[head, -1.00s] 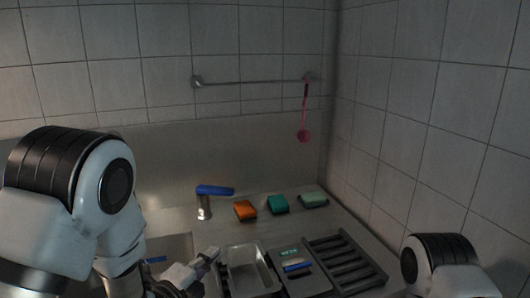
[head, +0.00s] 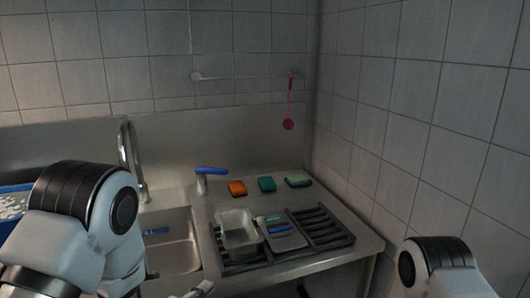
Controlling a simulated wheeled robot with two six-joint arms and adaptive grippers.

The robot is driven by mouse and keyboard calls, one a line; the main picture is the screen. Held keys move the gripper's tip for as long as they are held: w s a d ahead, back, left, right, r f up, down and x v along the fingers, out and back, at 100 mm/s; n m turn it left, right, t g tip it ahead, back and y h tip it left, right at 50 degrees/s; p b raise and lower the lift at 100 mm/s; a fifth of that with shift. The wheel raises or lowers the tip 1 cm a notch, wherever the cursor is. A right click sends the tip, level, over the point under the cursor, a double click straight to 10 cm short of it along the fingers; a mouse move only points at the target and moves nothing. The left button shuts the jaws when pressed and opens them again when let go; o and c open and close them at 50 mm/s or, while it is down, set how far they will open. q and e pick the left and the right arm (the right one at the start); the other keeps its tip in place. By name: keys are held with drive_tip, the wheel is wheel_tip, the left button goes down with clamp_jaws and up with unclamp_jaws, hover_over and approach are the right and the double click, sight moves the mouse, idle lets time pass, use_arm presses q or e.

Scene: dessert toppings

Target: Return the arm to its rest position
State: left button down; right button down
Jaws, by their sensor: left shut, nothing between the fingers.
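My left arm (head: 85,225) comes in at the lower left. Only a small part of my left gripper (head: 203,288) shows at the bottom edge, in front of the counter and right of the sink. It is shut and empty. My right arm (head: 440,265) shows at the lower right as a white and black joint. Its gripper is out of view.
A metal pan (head: 222,239) and a grey tray (head: 293,241) sit on a black rack (head: 322,232). A sink (head: 180,262) with a tall faucet (head: 127,150) is to the left. A blue bin (head: 22,188) is far left.

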use_arm(q)
drive_tip(key=s+a+f+n+g+y, duration=0.2)
drive_tip(key=s+a+f+n+g, duration=0.25)
drive_tip(key=s+f, duration=0.5)
drive_tip(key=s+a+f+n+g+y, duration=0.3)
drive_tip(key=s+f+n, duration=0.3)
drive_tip(key=f, duration=0.7)
drive_tip(key=s+a+f+n+g, duration=0.2)
drive_tip(key=s+n+g, duration=0.1)
drive_tip(key=s+n, duration=0.3)
drive_tip(key=s+a+f+n+g+y, duration=0.1)
drive_tip(key=s+n+g, duration=0.3)
drive_tip(key=s, duration=0.7)
drive_tip(key=shift+a+f+n+y, duration=0.3)
drive_tip(key=shift+a+f+n, duration=0.15)
drive_tip(key=shift+n, duration=0.6)
